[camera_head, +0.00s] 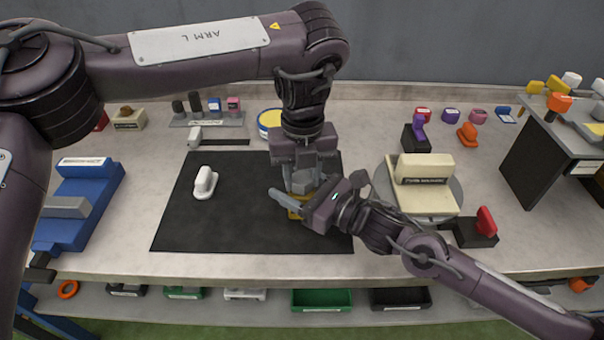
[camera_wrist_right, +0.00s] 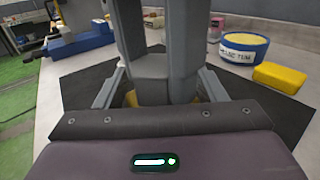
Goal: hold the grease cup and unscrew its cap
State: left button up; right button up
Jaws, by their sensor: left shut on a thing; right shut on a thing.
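A bit of the yellow body shows in the right wrist view (camera_wrist_right: 131,98). A grey cap (camera_wrist_right: 165,72) sits above it. My left gripper (camera_head: 303,184) points straight down from above, with its grey fingers shut on the cap. My right gripper (camera_head: 291,202) comes in low from the right, its fingers on both sides of the cup's body and shut on it.
A white-handled object (camera_head: 204,183) lies on the mat to the left. A blue device (camera_head: 80,205) stands at the left edge. A round turntable (camera_head: 455,205) bearing a cream block is at right. A yellow-topped tin (camera_wrist_right: 244,46) and a yellow block (camera_wrist_right: 280,77) stand nearby.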

aim_at(302, 177)
pick_arm(q)
jog(key=n, duration=0.3)
jog(key=shift+w+n, duration=0.1)
jog(key=shift+n, duration=0.2)
pick_arm(e)
jog(key=shift+r, duration=0.1)
pick_arm(q)
jog(key=shift+n, duration=0.4)
jog(key=shift+r, duration=0.15)
jog(key=shift+r, duration=1.5)
jog(key=shift+r, duration=2.35)
